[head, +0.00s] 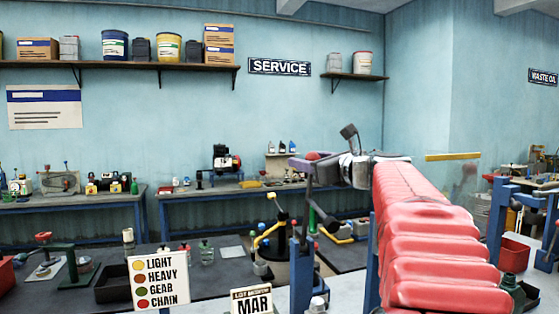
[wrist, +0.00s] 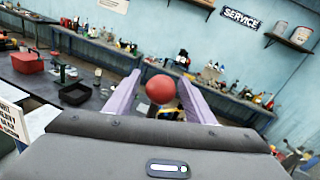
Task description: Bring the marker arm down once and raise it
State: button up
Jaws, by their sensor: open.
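A round red knob (wrist: 160,89) lies between the two lavender fingers of my gripper (wrist: 158,82) in the wrist view. The fingers stand apart, with a narrow gap showing on each side of the knob. In the head view my gripper (head: 301,164) is at the end of my red-sleeved arm, and the red knob (head: 312,156) shows beside its fingers. A sign reading "MAR" (head: 251,301) stands below, near a blue upright post (head: 301,265). The marker arm's link to the knob is hidden behind my gripper, so I cannot tell its full shape.
A sign listing light, heavy, gear and chain (head: 159,283) stands at front left. A yellow-handled device (head: 270,235) stands left of the post. A dark green bottle (head: 512,290) and a red bin (head: 514,253) are at right. Benches line the back wall.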

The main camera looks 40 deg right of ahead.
jog(key=shift+w+d, duration=0.1)
jog(key=shift+w, duration=0.95)
jog(key=shift+c, duration=0.5)
grip_shut()
